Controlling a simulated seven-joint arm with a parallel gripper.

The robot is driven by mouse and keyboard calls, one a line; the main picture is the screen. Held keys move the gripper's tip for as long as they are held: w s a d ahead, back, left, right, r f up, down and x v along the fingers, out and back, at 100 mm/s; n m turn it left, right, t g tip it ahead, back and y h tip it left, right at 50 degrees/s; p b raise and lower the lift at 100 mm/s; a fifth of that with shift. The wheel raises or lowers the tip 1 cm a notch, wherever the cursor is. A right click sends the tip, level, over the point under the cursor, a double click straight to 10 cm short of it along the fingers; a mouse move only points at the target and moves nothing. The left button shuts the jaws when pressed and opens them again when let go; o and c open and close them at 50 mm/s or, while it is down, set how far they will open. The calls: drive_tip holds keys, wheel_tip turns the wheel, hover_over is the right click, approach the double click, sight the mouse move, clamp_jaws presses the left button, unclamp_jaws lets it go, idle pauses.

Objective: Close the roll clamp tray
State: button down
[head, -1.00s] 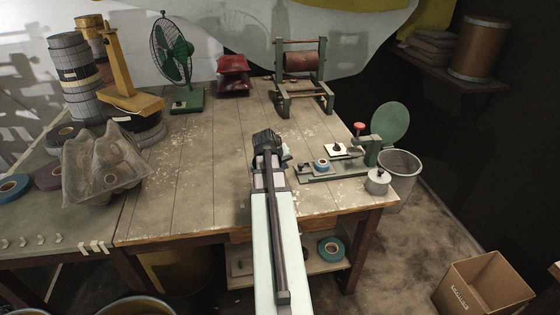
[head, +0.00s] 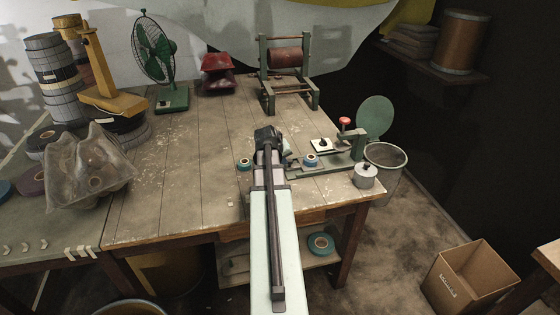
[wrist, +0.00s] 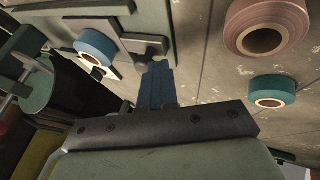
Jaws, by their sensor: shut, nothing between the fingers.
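The green clamp fixture (head: 335,167) lies at the right front of the table. A blue tape roll (head: 310,160) sits on it, beside a white square plate with a black knob (head: 322,145). The wrist view shows the blue roll (wrist: 97,48) on the green base, with a dark block (wrist: 146,48) right of it. My gripper (wrist: 157,68) is shut and empty, its blue fingertips just short of that dark block; I cannot tell whether they touch. In the head view my wrist hides the fingertips and the fixture's left end. Which part is the tray is unclear.
A teal roll (head: 244,164) lies left of my wrist. A pink roll (wrist: 268,28) shows in the wrist view. A red-knobbed lever (head: 345,123), green disc (head: 375,118) and metal weight (head: 366,175) stand at the right. The table's middle left is clear.

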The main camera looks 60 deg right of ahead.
sight(315, 160)
drive_tip(key=s+d, duration=0.9)
drive_tip(key=shift+s, duration=0.1)
drive_tip(key=shift+d, duration=0.1)
drive_tip(key=w+a, duration=0.2)
drive_tip(key=a, duration=0.2)
drive_tip(key=shift+w+r, duration=0.35)
drive_tip(key=shift+w, duration=0.05)
drive_tip(key=v, duration=0.9)
drive_tip(key=shift+r, duration=0.35)
drive_tip(key=shift+a, duration=0.15)
